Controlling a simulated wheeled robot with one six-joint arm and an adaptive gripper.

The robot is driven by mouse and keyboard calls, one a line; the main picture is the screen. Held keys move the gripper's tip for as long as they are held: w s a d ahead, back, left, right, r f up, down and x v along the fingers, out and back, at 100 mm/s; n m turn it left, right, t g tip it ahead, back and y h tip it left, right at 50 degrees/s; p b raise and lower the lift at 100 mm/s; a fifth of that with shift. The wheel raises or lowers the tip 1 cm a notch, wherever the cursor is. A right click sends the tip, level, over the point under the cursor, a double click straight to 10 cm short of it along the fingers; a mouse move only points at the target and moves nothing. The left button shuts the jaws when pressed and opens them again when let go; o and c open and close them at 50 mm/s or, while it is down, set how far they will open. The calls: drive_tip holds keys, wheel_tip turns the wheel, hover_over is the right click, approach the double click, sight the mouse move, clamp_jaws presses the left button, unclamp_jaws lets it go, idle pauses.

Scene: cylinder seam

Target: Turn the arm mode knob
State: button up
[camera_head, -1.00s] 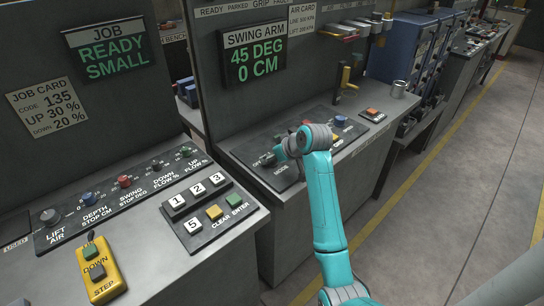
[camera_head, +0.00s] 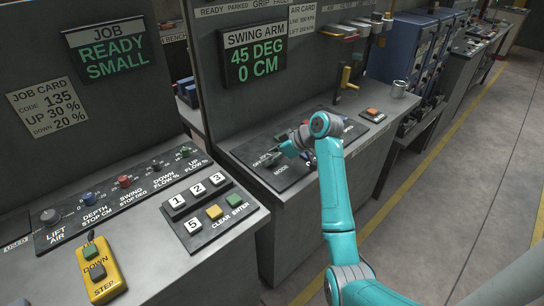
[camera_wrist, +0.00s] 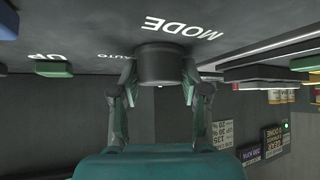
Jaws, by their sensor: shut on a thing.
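The mode knob is a dark round knob (camera_wrist: 160,64) under the upside-down word MODE in the wrist view, with a small AUTO label beside it. My gripper (camera_wrist: 158,88) has one finger on each side of the knob and is shut on it. In the head view my gripper (camera_head: 286,150) is at the panel (camera_head: 283,180) below the swing arm display. The arm covers part of that panel, and the knob's pointer cannot be made out.
A green button marked UP (camera_wrist: 52,68) sits beside the knob in the wrist view. The swing arm display (camera_head: 254,57) reads 45 DEG, 0 CM.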

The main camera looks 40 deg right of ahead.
drive_tip(key=shift+n+g+y, duration=0.9)
drive_tip(key=shift+n+y, duration=0.3)
drive_tip(key=shift+n, duration=0.8)
drive_tip(key=o, duration=1.1)
drive_tip(key=shift+o, duration=0.2)
drive_tip(key=shift+v, duration=3.7)
drive_tip(key=shift+d+f, duration=0.1)
drive_tip(key=shift+d, duration=0.05)
drive_tip(key=shift+w, duration=0.15)
